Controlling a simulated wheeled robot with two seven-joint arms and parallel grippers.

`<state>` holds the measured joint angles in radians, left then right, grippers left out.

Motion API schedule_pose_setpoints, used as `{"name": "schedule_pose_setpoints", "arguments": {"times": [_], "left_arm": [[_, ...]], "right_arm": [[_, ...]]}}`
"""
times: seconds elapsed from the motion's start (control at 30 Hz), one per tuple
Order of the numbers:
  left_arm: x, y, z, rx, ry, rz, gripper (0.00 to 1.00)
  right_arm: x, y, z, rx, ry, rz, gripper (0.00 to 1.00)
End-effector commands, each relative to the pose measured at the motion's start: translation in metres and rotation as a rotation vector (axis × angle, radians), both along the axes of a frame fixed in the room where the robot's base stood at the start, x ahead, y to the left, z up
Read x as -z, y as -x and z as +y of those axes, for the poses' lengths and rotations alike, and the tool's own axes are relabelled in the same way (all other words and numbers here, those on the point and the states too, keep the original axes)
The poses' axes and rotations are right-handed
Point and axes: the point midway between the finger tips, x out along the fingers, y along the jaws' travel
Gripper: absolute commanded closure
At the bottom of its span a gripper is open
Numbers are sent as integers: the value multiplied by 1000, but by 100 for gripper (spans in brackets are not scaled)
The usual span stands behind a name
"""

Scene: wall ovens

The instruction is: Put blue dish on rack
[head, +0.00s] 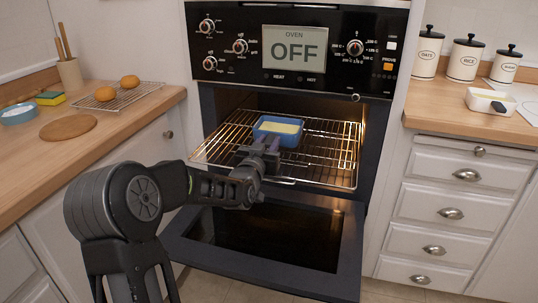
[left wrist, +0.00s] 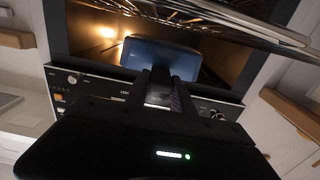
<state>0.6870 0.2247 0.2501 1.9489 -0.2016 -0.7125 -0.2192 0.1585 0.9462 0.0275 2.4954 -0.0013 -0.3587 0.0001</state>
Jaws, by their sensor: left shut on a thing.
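The blue dish (head: 279,130) is a small rectangular dish with pale yellow contents, at the oven rack (head: 331,142), which is pulled partly out of the open oven. My left gripper (head: 264,147) is shut on the near side of the dish. In the left wrist view the dish (left wrist: 161,60) shows dark blue beyond the fingers of my left gripper (left wrist: 160,76), with the lit oven interior around it. The wire rack (left wrist: 240,25) crosses the upper right there. I cannot tell whether the dish touches the rack. My right gripper is not in view.
The oven door (head: 265,240) hangs open below the rack. The left counter holds a wire cooling rack (head: 120,97) with two buns, a round board (head: 68,127) and a light blue bowl (head: 19,113). A white dish (head: 490,101) and canisters (head: 466,57) stand on the right counter.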

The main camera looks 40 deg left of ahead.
Motion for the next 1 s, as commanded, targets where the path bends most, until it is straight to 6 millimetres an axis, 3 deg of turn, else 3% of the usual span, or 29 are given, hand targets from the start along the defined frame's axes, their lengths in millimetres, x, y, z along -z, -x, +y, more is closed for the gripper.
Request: {"name": "schedule_pose_setpoints", "arguments": {"times": [0.23, 0.53, 0.93, 0.97, 1.0], "left_arm": [[-3, 0, 0, 0, -4, -7, 100], [32, 0, 0, 0, -3, -5, 100], [36, 0, 0, 0, -4, -7, 100], [39, 0, 0, 0, -1, -2, 70], [38, 0, 0, 0, 0, -1, 67]], "right_arm": [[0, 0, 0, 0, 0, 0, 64], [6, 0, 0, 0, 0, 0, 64], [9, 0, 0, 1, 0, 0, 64], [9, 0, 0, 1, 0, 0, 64], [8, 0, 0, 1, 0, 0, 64]]}}
